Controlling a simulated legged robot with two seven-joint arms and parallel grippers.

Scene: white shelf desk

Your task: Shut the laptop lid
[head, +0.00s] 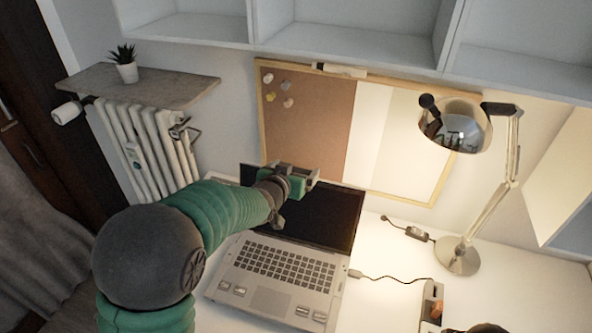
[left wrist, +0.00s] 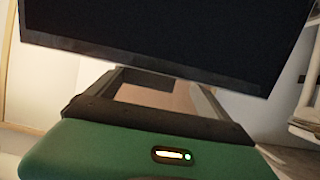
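The laptop (head: 270,300) stands open on the white desk, its keyboard facing up and its dark lid (head: 335,215) raised at the back. My left arm reaches across the laptop's left side. My left gripper (head: 298,177) is at the lid's top edge, with its two fingers apart. In the left wrist view, the lid (left wrist: 170,35) fills the top as a black slab. It hides the tips of my open left gripper's fingers, and cork colour shows in the gap between them. Contact with the lid cannot be told.
A desk lamp (head: 458,258) stands right of the laptop, with a cable and small switch (head: 417,234) between. A framed cork board (head: 310,125) is on the wall behind. White shelves (head: 350,45) hang above. A radiator (head: 150,150) and plant (head: 126,68) are at left.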

